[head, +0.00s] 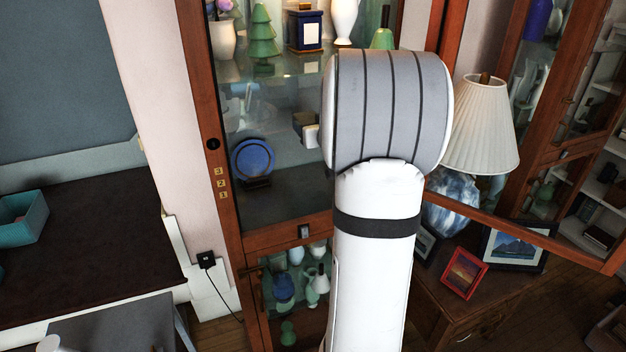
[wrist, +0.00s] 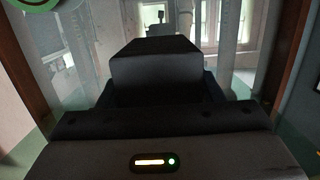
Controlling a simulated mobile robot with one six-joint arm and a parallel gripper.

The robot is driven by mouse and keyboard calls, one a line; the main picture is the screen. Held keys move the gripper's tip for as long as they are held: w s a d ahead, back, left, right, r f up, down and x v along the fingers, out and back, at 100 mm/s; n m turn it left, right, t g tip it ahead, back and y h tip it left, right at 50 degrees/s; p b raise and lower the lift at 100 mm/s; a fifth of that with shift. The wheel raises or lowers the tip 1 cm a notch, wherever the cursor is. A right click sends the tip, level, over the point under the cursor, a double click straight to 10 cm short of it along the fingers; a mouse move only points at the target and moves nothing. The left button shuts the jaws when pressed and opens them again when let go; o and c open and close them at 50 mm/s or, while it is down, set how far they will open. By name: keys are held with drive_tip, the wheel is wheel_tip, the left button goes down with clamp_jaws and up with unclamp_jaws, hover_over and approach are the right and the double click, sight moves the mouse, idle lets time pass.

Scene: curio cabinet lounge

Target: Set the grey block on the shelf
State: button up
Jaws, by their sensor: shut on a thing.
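The block (wrist: 155,68) looks dark grey in the wrist view. It is held between the jaws of my gripper (wrist: 156,94), which is shut on it. In the head view my white and grey arm reaches into the open cabinet and hides most of the gripper. A small pale boxy shape shows left of the arm there; I cannot tell if it is block or gripper. The cabinet's lower shelf (head: 290,205) is partly hidden by my arm. I cannot tell whether the block touches any surface.
A blue plate (head: 252,160) stands on that shelf, left of my arm. The glass shelf above holds a green tree figure (head: 263,35), a blue box (head: 305,30) and a white vase (head: 344,20). A lamp (head: 480,125) and a red frame (head: 464,272) stand right.

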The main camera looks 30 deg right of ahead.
drive_tip(key=b, duration=0.9)
hover_over(315, 198)
wheel_tip(315, 198, down, 10)
wheel_tip(315, 198, down, 10)
drive_tip(key=shift+r+b, duration=0.15)
drive_tip(key=shift+b, duration=0.35)
drive_tip(key=shift+f, duration=0.25)
drive_tip(key=o, duration=1.2)
drive_tip(key=shift+r, duration=0.1)
